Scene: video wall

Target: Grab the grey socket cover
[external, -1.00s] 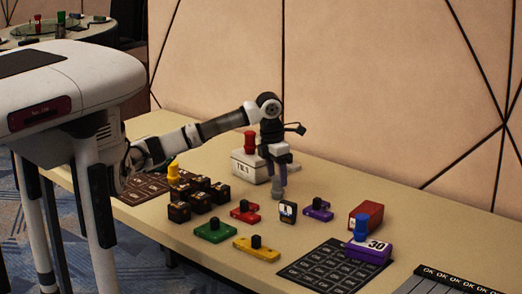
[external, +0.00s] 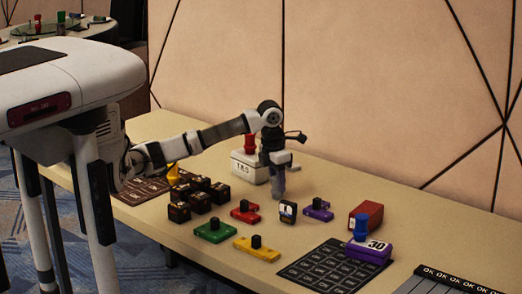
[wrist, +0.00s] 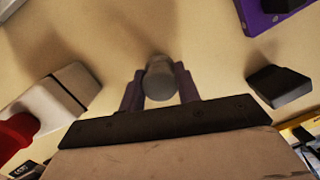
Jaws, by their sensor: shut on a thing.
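The grey socket cover (wrist: 160,80) is a small rounded grey piece between the two purple fingers in the wrist view. My gripper (wrist: 160,92) is shut on it, with one finger on each side. In the external view my gripper (external: 278,193) points straight down at the table, with its fingertips at or near the surface. There the cover is mostly hidden by the fingers, and I cannot tell whether it still touches the table.
A white box (external: 244,170) with a red piece stands behind left. Red (external: 245,212), green (external: 214,232), yellow (external: 256,251) and purple (external: 318,211) holders lie in front and right. A small dark block (external: 288,212) is close by. Several dark cubes stand left.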

